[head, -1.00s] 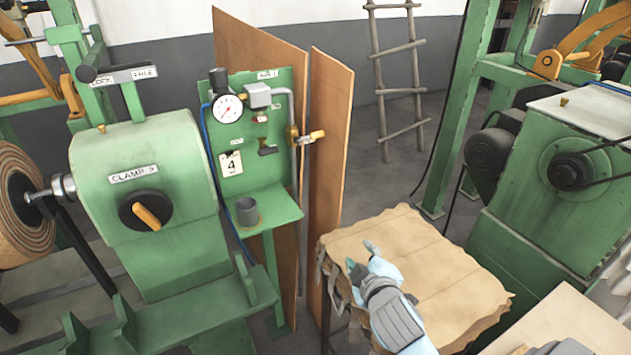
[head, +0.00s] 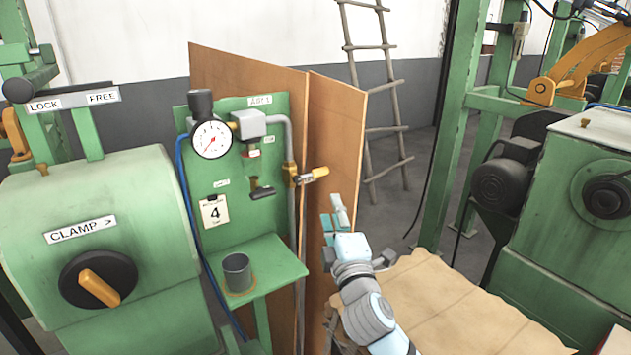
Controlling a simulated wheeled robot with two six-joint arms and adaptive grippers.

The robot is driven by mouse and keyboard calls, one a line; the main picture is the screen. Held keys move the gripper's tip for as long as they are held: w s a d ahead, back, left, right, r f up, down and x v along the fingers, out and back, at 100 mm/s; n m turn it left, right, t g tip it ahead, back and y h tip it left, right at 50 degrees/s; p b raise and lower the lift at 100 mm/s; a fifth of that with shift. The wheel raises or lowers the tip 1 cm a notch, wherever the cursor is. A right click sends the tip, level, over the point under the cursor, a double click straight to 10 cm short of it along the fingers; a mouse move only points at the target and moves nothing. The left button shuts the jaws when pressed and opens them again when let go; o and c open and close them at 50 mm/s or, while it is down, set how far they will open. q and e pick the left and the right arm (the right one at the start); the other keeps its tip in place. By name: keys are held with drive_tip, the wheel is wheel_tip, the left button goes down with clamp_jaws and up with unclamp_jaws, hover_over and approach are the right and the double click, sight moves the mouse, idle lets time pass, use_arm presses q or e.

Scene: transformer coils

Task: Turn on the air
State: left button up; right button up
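The green air panel (head: 240,190) stands left of centre, with a label at its top. A round white gauge (head: 211,140) and a grey regulator block (head: 250,124) sit on its upper part. A grey pipe (head: 289,140) runs down its right edge. The yellow-handled valve (head: 314,175) is on this pipe; its handle points right, across the pipe. My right gripper (head: 332,212) is just below and right of the handle, apart from it in the picture. Its light blue fingers look parted and hold nothing visible. My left gripper is out of view.
A green machine with a CLAMP knob (head: 97,279) fills the left. A grey cup (head: 237,272) stands on the panel's shelf (head: 270,264). Brown boards (head: 335,130) stand behind the valve. A paper-covered table (head: 440,300) lies below my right arm.

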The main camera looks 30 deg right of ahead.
sight(321, 174)
drive_tip(key=x, duration=1.4)
drive_tip(key=shift+w+a+r, duration=0.15)
drive_tip(key=shift+w+r, duration=0.05)
drive_tip(key=shift+c, duration=0.3)
clamp_jaws()
